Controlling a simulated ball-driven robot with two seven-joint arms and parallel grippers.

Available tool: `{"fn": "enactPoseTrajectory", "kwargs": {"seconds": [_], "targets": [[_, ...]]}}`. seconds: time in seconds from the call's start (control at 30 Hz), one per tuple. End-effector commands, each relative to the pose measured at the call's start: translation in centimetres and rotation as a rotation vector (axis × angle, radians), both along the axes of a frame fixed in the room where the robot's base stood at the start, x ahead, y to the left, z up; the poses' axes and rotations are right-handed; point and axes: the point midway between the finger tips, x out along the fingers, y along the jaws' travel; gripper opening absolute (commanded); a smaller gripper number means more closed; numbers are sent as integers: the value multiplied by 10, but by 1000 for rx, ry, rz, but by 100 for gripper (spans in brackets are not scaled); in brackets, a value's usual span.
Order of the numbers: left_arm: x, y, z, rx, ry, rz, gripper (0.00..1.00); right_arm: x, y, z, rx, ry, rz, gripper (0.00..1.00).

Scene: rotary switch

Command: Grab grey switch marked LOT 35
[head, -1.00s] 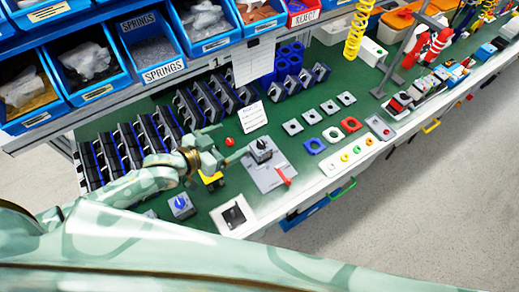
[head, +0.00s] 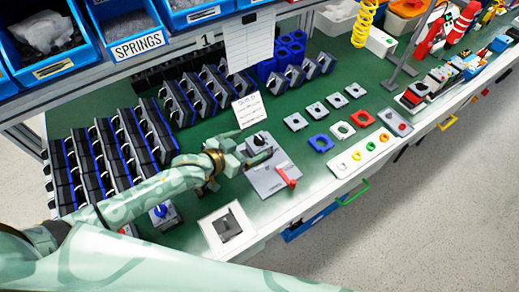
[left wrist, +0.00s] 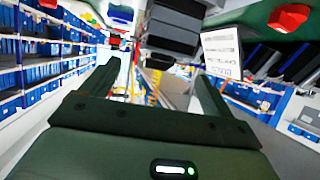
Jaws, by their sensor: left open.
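A grey switch with a black knob (head: 261,140) sits at the far end of a grey plate (head: 270,184) on the green bench. No LOT 35 marking is legible on it. My left gripper (head: 254,148) is open at the switch's left side, its fingers pointing toward it and partly covering it. I cannot tell whether they touch it. In the left wrist view the two fingers (left wrist: 163,92) are spread with nothing clearly held between them. My right gripper is not in view.
A white paper card (head: 245,110) stands behind the switch. A blue-knobbed switch (head: 164,214) and a white panel (head: 214,236) lie nearer. Black units (head: 122,148) fill the left; square plates (head: 296,121) lie right.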

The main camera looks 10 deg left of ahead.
Motion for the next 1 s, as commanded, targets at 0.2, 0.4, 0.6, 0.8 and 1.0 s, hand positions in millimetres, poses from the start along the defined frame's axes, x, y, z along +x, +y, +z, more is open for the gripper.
{"fn": "enactPoseTrajectory", "kwargs": {"seconds": [0.2, 0.4, 0.6, 0.8, 1.0], "targets": [[18, -12, -11, 0, 1, 0, 87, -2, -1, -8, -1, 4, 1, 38], [39, -27, -26, -1, 2, 1, 87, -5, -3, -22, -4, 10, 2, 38], [56, -38, -33, -1, 2, 1, 87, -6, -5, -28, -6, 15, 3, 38], [57, -39, -32, -1, 1, 0, 87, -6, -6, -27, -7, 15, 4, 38], [57, -38, -32, -1, 1, 0, 37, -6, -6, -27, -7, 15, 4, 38]]}}
